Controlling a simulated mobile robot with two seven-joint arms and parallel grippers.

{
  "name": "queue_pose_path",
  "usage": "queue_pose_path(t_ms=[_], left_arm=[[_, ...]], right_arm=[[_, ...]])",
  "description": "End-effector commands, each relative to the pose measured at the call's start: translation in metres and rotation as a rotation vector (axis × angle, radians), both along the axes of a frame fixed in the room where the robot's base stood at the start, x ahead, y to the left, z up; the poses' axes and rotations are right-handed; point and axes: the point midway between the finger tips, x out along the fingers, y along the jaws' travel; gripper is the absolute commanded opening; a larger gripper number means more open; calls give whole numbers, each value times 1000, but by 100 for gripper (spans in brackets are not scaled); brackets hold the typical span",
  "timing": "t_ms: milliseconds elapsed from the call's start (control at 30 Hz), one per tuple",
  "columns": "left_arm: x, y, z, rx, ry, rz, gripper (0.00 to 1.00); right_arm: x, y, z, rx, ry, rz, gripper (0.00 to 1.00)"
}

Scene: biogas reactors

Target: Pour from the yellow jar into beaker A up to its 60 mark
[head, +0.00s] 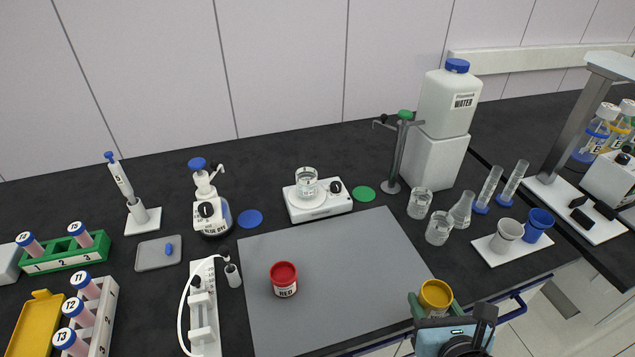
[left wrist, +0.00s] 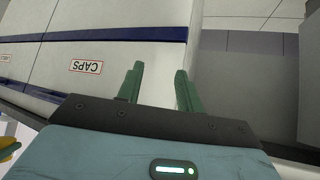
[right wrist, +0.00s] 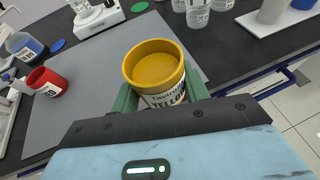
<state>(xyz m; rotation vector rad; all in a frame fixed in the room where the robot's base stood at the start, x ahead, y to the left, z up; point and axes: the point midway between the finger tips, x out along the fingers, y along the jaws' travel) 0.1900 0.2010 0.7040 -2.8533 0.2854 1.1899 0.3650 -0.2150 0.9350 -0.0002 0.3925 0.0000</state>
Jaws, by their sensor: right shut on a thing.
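The yellow jar (head: 436,295) is upright at the front right edge of the grey mat, its top open. My right gripper (right wrist: 160,94) is shut on the jar (right wrist: 164,100), a green finger on each side. The jar's inside looks yellow; its fill level is unclear. Glass beakers stand on the white stirrer plate (head: 318,206) and at the mat's right; the stirrer beaker (head: 306,183), rear beaker (head: 420,203) and front beaker (head: 438,228) have markings too small to read, so I cannot tell which is A. My left gripper (left wrist: 159,72) is open and empty before a drawer front labelled CAPS.
A red jar (head: 284,279) stands on the grey mat (head: 340,270), which is otherwise largely clear. A tray with white and blue cups (head: 507,233) is at the right. A clamp stand (head: 398,155) rises behind.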

Motion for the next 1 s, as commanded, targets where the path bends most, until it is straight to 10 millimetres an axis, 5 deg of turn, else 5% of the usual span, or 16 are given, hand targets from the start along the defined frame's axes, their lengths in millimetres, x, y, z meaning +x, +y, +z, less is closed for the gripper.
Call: queue_pose_path(t_ms=[467, 800, 1000], left_arm=[[-4, 2, -3, 4, 8, -3, 36], [-2, 3, -1, 6, 4, -4, 36], [-1, 2, 0, 6, 1, -4, 36]], right_arm=[[1, 0, 1, 0, -2, 0, 19], [15, 1, 47, 2, -11, 6, 19], [16, 0, 58, -1, -1, 1, 19]])
